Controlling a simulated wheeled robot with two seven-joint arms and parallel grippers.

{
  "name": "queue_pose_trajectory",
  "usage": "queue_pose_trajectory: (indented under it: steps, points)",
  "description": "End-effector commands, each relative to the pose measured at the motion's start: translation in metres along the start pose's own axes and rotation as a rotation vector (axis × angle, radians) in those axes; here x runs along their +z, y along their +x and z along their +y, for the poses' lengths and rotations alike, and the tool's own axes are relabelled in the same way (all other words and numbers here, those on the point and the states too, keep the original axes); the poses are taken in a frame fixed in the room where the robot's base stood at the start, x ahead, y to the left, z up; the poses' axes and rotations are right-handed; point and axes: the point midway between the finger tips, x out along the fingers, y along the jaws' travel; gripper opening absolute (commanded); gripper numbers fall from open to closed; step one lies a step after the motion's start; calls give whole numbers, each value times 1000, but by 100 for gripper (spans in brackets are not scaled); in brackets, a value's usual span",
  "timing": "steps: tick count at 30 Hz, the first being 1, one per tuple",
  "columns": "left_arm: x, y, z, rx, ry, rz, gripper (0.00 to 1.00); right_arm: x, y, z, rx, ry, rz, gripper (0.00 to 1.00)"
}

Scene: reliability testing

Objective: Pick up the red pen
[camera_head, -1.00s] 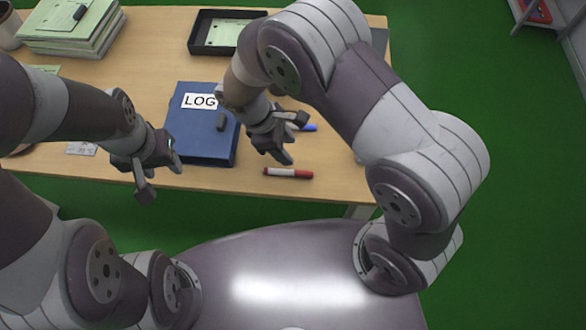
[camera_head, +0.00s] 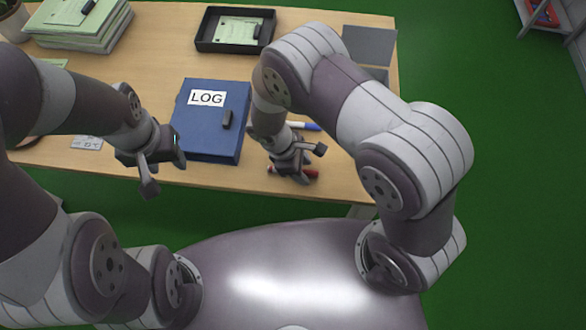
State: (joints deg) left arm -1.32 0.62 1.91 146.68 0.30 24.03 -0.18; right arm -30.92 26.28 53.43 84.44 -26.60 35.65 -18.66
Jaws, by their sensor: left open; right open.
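The red pen (camera_head: 312,174) lies on the wooden table near its front edge, mostly hidden behind my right gripper. Only bits of its red ends show. My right gripper (camera_head: 292,174) is open and right over the pen, fingers pointing down; I cannot tell whether they touch it. My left gripper (camera_head: 161,172) is open and empty, held near the table's front edge, left of the blue LOG binder.
The blue LOG binder (camera_head: 205,140) with a small dark object (camera_head: 227,119) on it lies left of my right gripper. A blue-capped pen (camera_head: 305,126) lies behind it. A black tray (camera_head: 203,35) and stacked green papers (camera_head: 70,38) stand at the back.

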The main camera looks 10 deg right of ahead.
Motion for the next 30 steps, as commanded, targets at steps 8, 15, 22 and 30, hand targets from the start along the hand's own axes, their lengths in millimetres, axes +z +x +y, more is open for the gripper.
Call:
queue_pose_trajectory:
  steps: [8,15,22,30]
  points:
    - [0,0,0,0,0,0,47,0,0,0,0,0,0,0]
    - [0,0,0,0,0,0,47,0,0,0,0,0,0,0]
    - [0,-1,0,0,0,0,47,8,-20,0,2,2,2,0]
    - [0,-2,0,0,0,0,47,46,-51,-30,1,-1,0,0]
